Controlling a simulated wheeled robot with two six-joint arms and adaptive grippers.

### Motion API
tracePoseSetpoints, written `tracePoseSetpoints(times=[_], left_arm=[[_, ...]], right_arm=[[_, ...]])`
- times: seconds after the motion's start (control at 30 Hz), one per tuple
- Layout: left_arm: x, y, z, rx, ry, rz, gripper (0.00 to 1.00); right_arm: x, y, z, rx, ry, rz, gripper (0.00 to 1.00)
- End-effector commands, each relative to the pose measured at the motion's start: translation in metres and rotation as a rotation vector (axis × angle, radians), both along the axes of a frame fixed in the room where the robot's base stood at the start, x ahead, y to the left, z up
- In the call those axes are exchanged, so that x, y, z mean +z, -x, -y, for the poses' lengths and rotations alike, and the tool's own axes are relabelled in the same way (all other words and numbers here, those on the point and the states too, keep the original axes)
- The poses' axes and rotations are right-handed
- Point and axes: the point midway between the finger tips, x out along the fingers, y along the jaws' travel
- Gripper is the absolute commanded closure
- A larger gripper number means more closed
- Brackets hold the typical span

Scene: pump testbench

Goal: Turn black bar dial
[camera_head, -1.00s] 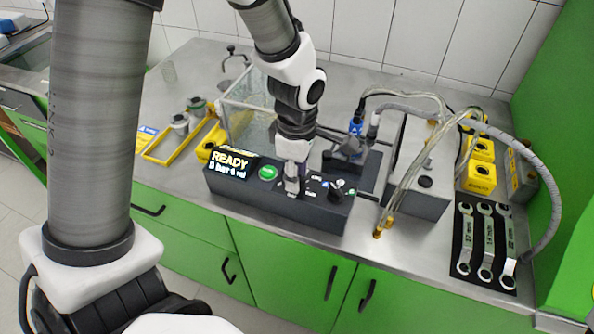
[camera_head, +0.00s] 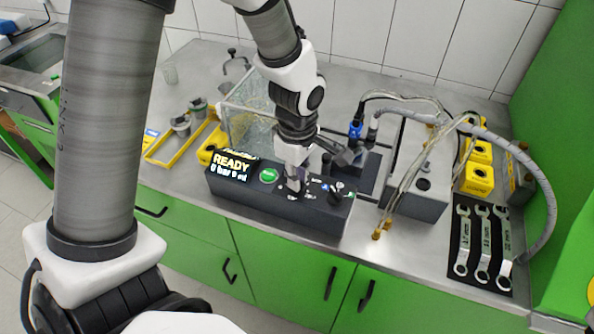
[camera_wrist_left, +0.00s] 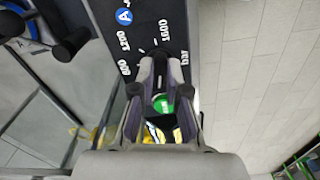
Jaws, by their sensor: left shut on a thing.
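A dark control box (camera_head: 235,195) stands near the front of the bench, with a lit READY display (camera_head: 231,165) and a green button (camera_head: 269,175). My left gripper (camera_head: 293,187) points down onto the panel just right of the green button. In the left wrist view, its fingertips (camera_wrist_left: 160,62) are close together within a printed bar scale (camera_wrist_left: 163,30). They are shut on the black bar dial, which the fingers almost wholly hide; its angle cannot be told. A second black knob (camera_head: 336,194) sits farther right on the panel. My right gripper is not in view.
A clear box (camera_head: 240,110) stands behind the control box. A grey pump unit with hoses (camera_head: 418,200) is to the right. Several wrenches lie on a black mat (camera_head: 466,206) at the far right. A yellow tray (camera_head: 160,155) is at left.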

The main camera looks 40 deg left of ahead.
Motion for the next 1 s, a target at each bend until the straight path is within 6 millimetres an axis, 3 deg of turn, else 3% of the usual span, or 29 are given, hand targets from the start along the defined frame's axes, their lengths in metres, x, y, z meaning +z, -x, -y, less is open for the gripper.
tracePoseSetpoints(times=[1.0], left_arm=[[0.001, 0.003, 0.0, -0.958, 0.002, -0.009, 1.0]], right_arm=[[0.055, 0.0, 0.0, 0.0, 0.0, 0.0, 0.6]])
